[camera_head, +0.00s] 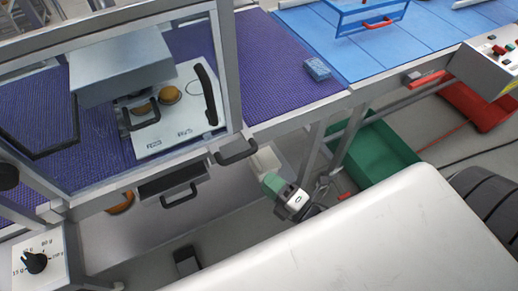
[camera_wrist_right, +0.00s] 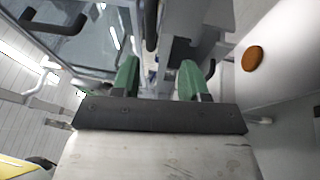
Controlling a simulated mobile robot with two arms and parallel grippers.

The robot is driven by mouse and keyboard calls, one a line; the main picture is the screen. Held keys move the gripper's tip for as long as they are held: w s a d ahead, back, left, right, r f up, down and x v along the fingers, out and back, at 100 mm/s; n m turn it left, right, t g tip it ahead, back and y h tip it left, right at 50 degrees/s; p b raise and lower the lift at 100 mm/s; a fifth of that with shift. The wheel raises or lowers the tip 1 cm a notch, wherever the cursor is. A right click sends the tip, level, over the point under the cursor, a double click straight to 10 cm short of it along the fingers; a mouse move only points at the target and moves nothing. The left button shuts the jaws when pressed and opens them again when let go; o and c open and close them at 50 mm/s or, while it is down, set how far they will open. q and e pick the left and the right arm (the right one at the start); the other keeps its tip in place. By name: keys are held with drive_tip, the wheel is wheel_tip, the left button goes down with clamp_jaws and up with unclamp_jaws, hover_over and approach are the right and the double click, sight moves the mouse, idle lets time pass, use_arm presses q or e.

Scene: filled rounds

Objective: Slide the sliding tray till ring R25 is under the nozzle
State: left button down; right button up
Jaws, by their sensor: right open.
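The sliding tray (camera_head: 180,125) is a white plate under the grey box-shaped head (camera_head: 120,67), seen through the clear guard. A golden round (camera_head: 169,94) sits in one ring, and another (camera_head: 141,109) shows partly behind a black handle. A black upright handle (camera_head: 207,93) stands at the tray's right end. The nozzle itself is hidden beneath the head. My right gripper (camera_head: 270,180) is outside the guard, below and right of the tray; its green fingers (camera_wrist_right: 158,78) are apart and empty. My left gripper is out of view.
A guard handle (camera_head: 235,152) and drawer handle (camera_head: 180,195) stick out in front. A green crate (camera_head: 378,152) stands on the floor. A dial box (camera_head: 38,260) is at lower left.

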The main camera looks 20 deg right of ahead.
sight(239, 155)
drive_tip(key=shift+n, duration=0.3)
drive_tip(key=p+x, duration=0.1)
drive_tip(key=x, duration=0.2)
drive_tip(key=p+x, duration=0.1)
drive_tip(key=x, duration=0.3)
drive_tip(key=r+p+x, duration=0.1)
drive_tip(key=x, duration=0.3)
drive_tip(key=shift+s+a+r, duration=0.1)
clamp_jaws()
